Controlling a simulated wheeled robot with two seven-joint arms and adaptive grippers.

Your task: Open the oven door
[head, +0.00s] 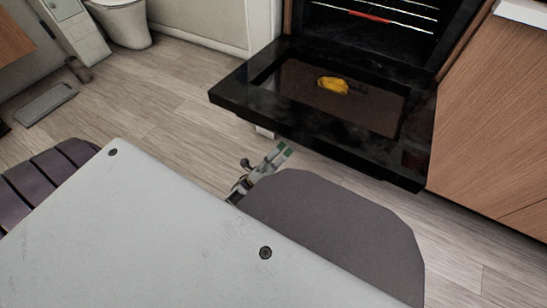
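The oven (370,38) stands at the top right, with its dark cavity and racks showing. Its black door (240,100) is folded down and lies about flat, sticking out into the room. A yellow item (333,85) rests on the inner face of the door; I cannot tell what it is. My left gripper (279,153) is low in front of the door, near its front edge on the left half. It is partly hidden by my own body, and its fingers are too small to read. I see no contact with the door. My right gripper is not in view.
Wooden cabinet fronts (490,130) stand right of the oven. A toilet (122,22) and a scale-like flat grey object (45,103) are at the upper left. A dark slatted seat (50,175) is at the left. The wood floor (165,100) left of the door is clear.

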